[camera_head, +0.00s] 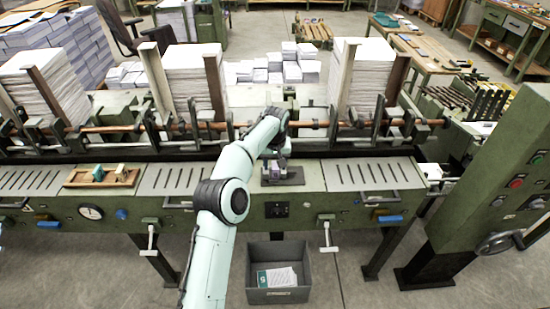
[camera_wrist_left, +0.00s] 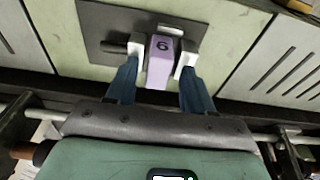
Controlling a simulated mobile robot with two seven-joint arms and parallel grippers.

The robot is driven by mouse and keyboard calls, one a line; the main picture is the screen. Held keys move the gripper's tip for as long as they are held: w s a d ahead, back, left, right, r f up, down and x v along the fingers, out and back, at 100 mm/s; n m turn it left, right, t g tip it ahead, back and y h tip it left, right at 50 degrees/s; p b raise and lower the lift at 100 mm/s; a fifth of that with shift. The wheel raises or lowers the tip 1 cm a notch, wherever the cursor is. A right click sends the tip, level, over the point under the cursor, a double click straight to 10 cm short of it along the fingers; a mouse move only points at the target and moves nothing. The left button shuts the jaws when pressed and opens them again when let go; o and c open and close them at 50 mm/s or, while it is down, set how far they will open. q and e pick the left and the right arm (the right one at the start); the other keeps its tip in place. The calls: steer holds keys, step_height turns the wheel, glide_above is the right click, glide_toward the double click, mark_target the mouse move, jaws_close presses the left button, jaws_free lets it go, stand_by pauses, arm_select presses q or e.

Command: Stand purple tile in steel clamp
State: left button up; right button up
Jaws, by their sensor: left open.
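The purple tile (camera_wrist_left: 159,66) carries a dark numeral on its end. It stands between pale blocks over a dark base plate (camera_wrist_left: 98,22) in the left wrist view. The steel clamp (camera_head: 290,178) sits on the green machine top, with the tile partly hidden by my arm in the head view. A dark screw handle (camera_wrist_left: 113,48) sticks out to the left. My left gripper (camera_wrist_left: 160,75) is open, with a blue finger on each side of the tile. I cannot tell whether the pale blocks are clamp jaws or fingertips. My right gripper is out of view.
A wooden tray (camera_head: 75,182) with small tiles lies on the machine top to the left. Tall paper stacks (camera_head: 197,80) stand behind the rail. A grey bin (camera_head: 278,295) with papers is on the floor below. A green control cabinet (camera_head: 490,170) stands at right.

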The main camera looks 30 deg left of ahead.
mark_target(275, 180)
arm_select(q)
step_height(275, 180, up, 12)
steer(key=s+d, duration=0.1)
steer(key=shift+s, duration=0.3)
stand_by(0.6)
